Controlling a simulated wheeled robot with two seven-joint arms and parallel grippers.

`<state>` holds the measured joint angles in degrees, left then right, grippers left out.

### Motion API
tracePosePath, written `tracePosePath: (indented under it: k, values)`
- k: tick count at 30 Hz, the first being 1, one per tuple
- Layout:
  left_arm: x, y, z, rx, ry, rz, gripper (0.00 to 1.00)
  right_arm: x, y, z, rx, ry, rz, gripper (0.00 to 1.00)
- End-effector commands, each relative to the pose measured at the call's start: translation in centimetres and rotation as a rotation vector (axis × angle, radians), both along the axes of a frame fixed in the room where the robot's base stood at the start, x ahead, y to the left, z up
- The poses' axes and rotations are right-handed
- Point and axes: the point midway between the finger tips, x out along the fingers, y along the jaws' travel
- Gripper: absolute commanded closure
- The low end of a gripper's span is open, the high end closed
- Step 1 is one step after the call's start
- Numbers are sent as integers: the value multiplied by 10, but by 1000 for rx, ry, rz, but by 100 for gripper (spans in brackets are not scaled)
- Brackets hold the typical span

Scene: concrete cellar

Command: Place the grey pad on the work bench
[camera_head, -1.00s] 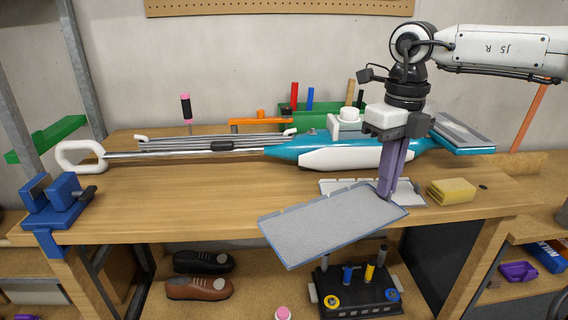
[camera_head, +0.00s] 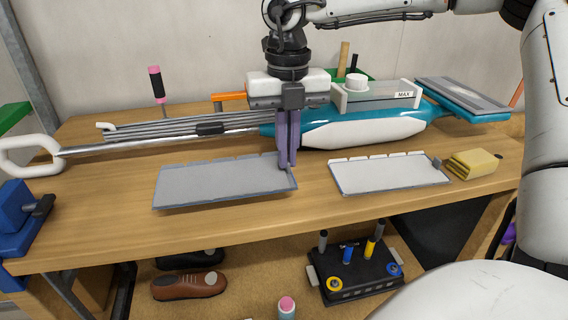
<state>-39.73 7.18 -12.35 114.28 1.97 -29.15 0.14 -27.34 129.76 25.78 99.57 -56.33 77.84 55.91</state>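The grey pad (camera_head: 222,182) is a flat grey rectangle with a blue-grey edge, low over the front of the wooden work bench (camera_head: 330,208). I cannot tell whether it touches the bench top. My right gripper (camera_head: 287,165) points down at the pad's right end, its purple fingers close together on that edge. A second, lighter pad (camera_head: 388,173) with a pale frame lies on the bench to the right, apart from the gripper. My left gripper is not in view.
A teal and white mop (camera_head: 365,133) with a long handle lies across the bench behind the pads. A yellow sponge (camera_head: 473,163) sits at the right, a blue vise (camera_head: 18,215) at the left front corner. Shoes (camera_head: 188,285) and a black tool caddy (camera_head: 355,272) are below.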

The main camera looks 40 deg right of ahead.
Motion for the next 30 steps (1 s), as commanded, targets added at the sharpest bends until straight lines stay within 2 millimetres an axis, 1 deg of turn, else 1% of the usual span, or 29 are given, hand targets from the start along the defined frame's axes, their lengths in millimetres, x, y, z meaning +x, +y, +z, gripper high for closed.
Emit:
tracePosePath:
  k: [5, 9, 11, 18, 22, 23, 25, 26, 30]
  values:
    - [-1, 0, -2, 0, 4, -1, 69, 0, 0, -14, 1, 1, 1, 100]
    - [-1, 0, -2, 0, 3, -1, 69, -1, 0, -35, 1, 3, 1, 100]
    - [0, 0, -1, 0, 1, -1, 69, -1, 0, -41, 1, 2, 1, 100]
    - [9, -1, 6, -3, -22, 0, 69, 0, 0, -43, 0, -2, 1, 100]
    - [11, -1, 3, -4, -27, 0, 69, 0, 0, -48, -1, -2, 1, 100]
    - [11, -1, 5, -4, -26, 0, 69, 0, 0, -46, 0, -1, 1, 91]
    - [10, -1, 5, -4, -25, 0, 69, 0, 0, -45, -1, -1, 1, 79]
    - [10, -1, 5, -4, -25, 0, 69, 0, 0, -45, 0, -1, 1, 77]
    - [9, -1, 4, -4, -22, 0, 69, 0, 0, -45, 0, -1, 1, 77]
